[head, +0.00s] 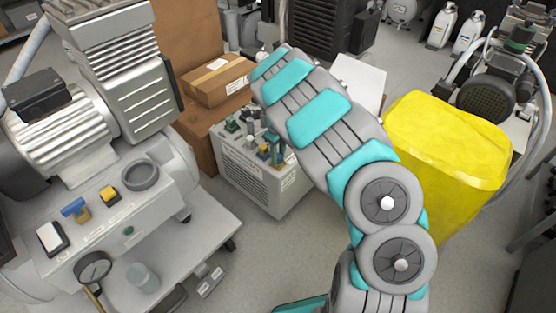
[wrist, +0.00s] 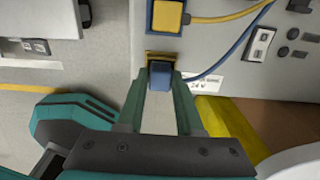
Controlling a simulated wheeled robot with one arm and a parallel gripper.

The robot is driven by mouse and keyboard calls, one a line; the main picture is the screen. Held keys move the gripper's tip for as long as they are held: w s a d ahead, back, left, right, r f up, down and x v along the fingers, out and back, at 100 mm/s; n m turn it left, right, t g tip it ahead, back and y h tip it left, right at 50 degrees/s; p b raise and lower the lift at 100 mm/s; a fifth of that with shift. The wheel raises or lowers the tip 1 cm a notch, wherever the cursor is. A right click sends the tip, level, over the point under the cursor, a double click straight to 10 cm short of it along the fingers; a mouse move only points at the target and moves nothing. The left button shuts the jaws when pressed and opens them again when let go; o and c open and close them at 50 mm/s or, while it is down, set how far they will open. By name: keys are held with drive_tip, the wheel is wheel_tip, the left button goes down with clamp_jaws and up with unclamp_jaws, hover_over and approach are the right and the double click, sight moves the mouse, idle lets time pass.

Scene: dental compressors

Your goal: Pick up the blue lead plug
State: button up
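The blue lead plug (wrist: 160,75) is in the wrist view, in front of a brass-coloured socket piece on a grey panel (wrist: 225,105). A blue cable runs from beside it up to the right. My gripper (wrist: 161,82) has its two green fingers on either side of the plug, with the tips at its sides. A clear gap shows between the fingers below the plug. I cannot tell whether the tips press on it. In the head view my arm partly hides the grey unit (head: 245,180), and the plug is not clearly distinguishable.
A yellow plug (wrist: 166,16) with a yellow cable sits just above the blue plug. A yellow bin (head: 440,150) stands right of my arm. A cardboard box (head: 218,80) is behind the unit. A compressor (head: 80,120) fills the left. Floor shows in front of the unit.

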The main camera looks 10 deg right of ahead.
clamp_jaws()
drive_tip(key=shift+r, duration=0.15)
